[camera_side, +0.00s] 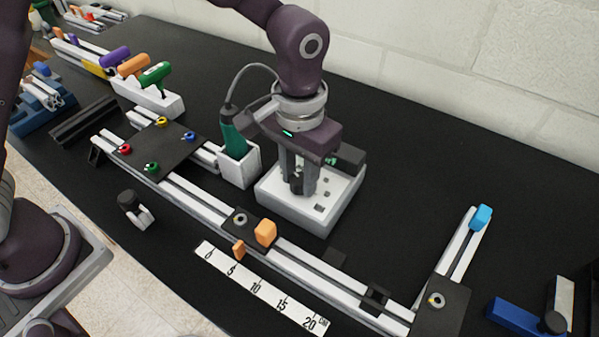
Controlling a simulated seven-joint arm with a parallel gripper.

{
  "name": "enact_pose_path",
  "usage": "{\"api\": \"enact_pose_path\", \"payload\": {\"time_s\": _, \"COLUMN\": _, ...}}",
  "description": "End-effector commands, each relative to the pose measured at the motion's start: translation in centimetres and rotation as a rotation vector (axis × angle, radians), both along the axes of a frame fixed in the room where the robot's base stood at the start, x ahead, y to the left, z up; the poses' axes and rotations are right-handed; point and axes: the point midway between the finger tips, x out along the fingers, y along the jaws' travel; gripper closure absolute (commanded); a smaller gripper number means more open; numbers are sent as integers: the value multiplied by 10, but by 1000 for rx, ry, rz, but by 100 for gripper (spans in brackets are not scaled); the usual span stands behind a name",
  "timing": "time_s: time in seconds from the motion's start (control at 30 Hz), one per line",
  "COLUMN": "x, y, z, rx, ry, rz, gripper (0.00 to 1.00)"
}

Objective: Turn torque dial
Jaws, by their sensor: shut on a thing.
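My gripper (298,188) points straight down over a white box (290,213) with small dark square marks on its top, behind the long rail. Its fingers are shut at the top face of the box, around the torque dial, which they mostly hide. I cannot make out the dial's setting. A green-handled driver (233,141) with a cable stands upright in a white holder (239,170) just left of the box.
A white extrusion rail (200,198) runs in front of the box, with an orange block (265,232) on it. A ruler strip (262,290) lies before the rail. A dark block (346,157) sits at the box's back right.

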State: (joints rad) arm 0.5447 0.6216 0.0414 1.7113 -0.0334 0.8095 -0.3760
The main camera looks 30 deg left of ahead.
Motion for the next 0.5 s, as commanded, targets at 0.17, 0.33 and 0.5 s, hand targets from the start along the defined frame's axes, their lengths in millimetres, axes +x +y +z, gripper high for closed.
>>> {"api": "enact_pose_path", "payload": {"time_s": 0.17, "x": 1, "y": -1, "z": 1, "rx": -3, "ry": -4, "rz": 4, "gripper": 100}}
{"api": "enact_pose_path", "payload": {"time_s": 0.33, "x": 1, "y": -1, "z": 1, "rx": -3, "ry": -4, "rz": 4, "gripper": 100}}
{"api": "enact_pose_path", "payload": {"time_s": 0.5, "x": 1, "y": 0, "z": 1, "rx": -2, "ry": -3, "rz": 3, "gripper": 48}}
